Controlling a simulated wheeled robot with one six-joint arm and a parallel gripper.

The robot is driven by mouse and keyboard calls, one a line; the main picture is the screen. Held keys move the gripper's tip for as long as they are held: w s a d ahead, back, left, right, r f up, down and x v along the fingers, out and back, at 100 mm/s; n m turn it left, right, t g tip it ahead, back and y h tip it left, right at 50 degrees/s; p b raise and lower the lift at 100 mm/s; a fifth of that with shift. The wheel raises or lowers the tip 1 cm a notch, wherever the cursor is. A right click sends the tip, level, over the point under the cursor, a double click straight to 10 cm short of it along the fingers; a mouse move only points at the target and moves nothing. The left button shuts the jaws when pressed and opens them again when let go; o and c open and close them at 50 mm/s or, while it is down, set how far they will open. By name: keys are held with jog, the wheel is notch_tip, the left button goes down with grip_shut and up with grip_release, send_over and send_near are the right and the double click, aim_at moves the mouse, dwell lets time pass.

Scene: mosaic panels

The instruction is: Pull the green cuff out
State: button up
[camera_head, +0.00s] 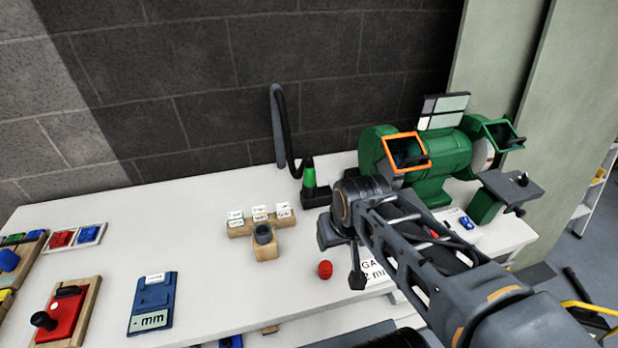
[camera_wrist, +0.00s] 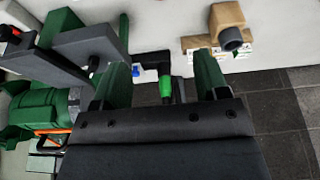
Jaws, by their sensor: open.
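My gripper (camera_head: 340,258) is open and empty, in front and to the right of the cuff in the head view. It also shows in the wrist view (camera_wrist: 162,65), its fingers apart. I cannot tell the depth between fingers and cuff.
A green bench grinder (camera_head: 440,162) with an orange-framed guard stands right of the cuff. A wooden block (camera_head: 265,248) with a grey ring and small labels stands to the left. A red knob (camera_head: 325,269) lies in front.

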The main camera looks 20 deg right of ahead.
jog(key=w+r+n+p, duration=0.3)
jog(key=w+r+n, duration=0.15)
jog(key=w, duration=0.25)
jog(key=n+g+p, duration=0.4)
jog(key=n+p, duration=0.6)
jog(key=n, duration=0.3)
send_over(310, 166)
jog(key=f, duration=0.6)
jog(key=shift+s+a+f, duration=0.1)
jog(key=shift+s+f, duration=0.1)
jog(key=shift+f, duration=0.1)
jog(key=shift+w+f, duration=0.25)
jog(key=shift+f, duration=0.2)
jog(key=shift+f, duration=0.2)
